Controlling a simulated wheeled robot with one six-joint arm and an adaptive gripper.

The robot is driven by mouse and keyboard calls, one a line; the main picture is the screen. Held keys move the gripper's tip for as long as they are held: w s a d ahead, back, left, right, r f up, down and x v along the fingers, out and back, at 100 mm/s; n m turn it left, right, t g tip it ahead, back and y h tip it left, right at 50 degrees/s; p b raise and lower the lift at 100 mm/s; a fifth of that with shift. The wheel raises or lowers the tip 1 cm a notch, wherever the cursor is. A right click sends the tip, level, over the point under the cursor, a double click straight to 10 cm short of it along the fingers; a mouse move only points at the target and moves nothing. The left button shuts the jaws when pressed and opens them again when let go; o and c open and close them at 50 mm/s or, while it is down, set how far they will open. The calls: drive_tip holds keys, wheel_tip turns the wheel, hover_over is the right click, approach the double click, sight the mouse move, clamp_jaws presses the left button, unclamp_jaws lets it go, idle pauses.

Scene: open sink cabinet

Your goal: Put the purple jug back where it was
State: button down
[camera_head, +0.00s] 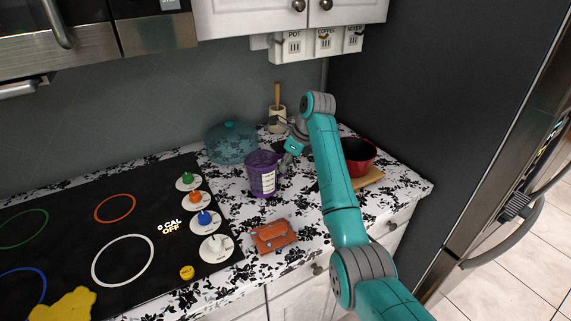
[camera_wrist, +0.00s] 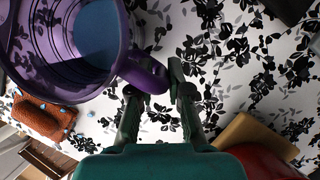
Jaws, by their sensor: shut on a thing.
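The purple jug (camera_head: 262,176) is upright at the counter's middle, right of the cooktop, with a pale printed panel on its side. My gripper (camera_head: 288,158) reaches it from the right and is shut on its handle. In the wrist view the jug (camera_wrist: 122,58) fills the upper left, its open mouth toward the camera. The handle lies between the fingertips of my gripper (camera_wrist: 162,82). I cannot tell whether the jug's base touches the counter.
A blue glass lidded pot (camera_head: 231,143) stands behind left, and a utensil crock (camera_head: 277,119) behind. A red pot (camera_head: 358,156) on a wooden board (camera_head: 370,178) is at right. The cooktop (camera_head: 150,235) has several knobs.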

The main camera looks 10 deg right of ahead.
drive_tip(key=shift+f, duration=0.1)
drive_tip(key=c, duration=1.1)
unclamp_jaws()
